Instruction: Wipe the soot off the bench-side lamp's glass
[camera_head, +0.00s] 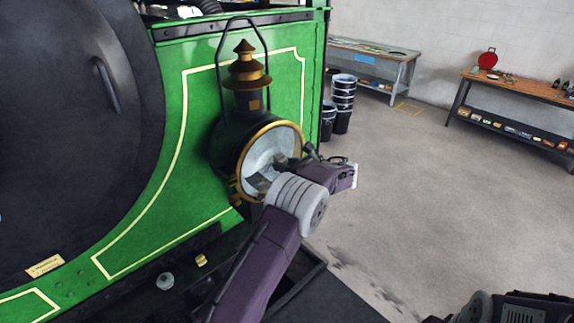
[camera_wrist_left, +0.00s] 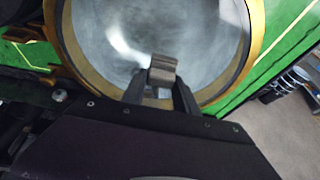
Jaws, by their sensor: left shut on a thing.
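The bench-side lamp (camera_head: 246,140) is a dark, brass-trimmed lamp on the green tram front, with a chimney-like top and a round glass (camera_head: 262,150) in a brass rim. The glass also fills the upper left wrist view (camera_wrist_left: 110,45); it looks pale grey with cloudy, darker smudges. My left gripper (camera_head: 284,164) is in front of the lower right of the glass, shut on a small grey-brown pad (camera_wrist_left: 162,70). The pad overlaps the lower glass in the wrist view; I cannot tell whether it touches. My wrist hides part of the lower rim. My right gripper is out of view.
A black ledge with bolts (camera_head: 165,281) runs below the lamp. Stacked black buckets (camera_head: 342,100) stand behind it to the right. Two workbenches (camera_head: 375,52) (camera_head: 520,88) stand along the back wall. The concrete floor (camera_head: 430,190) between is clear.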

